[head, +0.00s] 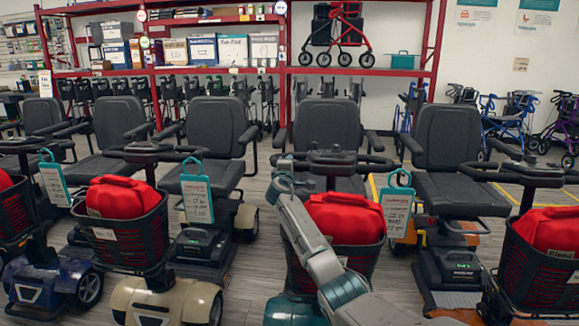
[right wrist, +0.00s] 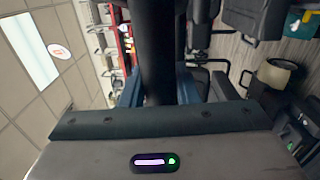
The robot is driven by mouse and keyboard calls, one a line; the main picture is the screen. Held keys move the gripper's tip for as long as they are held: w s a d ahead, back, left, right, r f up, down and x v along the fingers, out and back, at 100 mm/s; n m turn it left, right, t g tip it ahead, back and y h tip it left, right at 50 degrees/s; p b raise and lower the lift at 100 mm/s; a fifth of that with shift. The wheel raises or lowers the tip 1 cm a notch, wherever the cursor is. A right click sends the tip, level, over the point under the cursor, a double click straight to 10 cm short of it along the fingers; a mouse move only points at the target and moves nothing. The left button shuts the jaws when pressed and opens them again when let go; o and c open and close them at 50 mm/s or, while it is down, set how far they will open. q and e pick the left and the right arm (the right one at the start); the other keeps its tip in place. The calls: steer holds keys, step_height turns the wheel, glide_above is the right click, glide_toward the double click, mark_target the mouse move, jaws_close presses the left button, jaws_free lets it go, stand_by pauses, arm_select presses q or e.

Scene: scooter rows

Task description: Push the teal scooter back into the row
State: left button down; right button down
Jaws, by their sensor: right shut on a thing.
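The teal scooter (head: 290,309) stands in the middle of the head view. It has a black seat (head: 328,125), dark handlebars (head: 333,162) and a front basket with a red bag (head: 345,217) in it. Its teal body shows only at the bottom, and my arm covers part of the basket. My right gripper (head: 284,166) is at the left end of the handlebar. In the right wrist view its two blue fingers stand on either side of a black bar (right wrist: 158,45), and it is shut on this handlebar. My left gripper is out of view.
A cream scooter (head: 168,300) and a blue scooter (head: 50,285) stand to the left. An orange scooter (head: 457,240) is to the right, with another basket (head: 540,265) in front. Red shelving (head: 225,72) and folded walkers stand behind the row.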

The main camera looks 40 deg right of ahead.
steer(key=shift+f, duration=0.1)
steer(key=c, duration=1.1)
jaws_free()
steer(key=shift+c, duration=0.2)
steer(key=p+v, duration=0.1)
steer(key=v, duration=0.9)
steer(key=shift+s+a, duration=0.2)
steer(key=shift+a, duration=0.15)
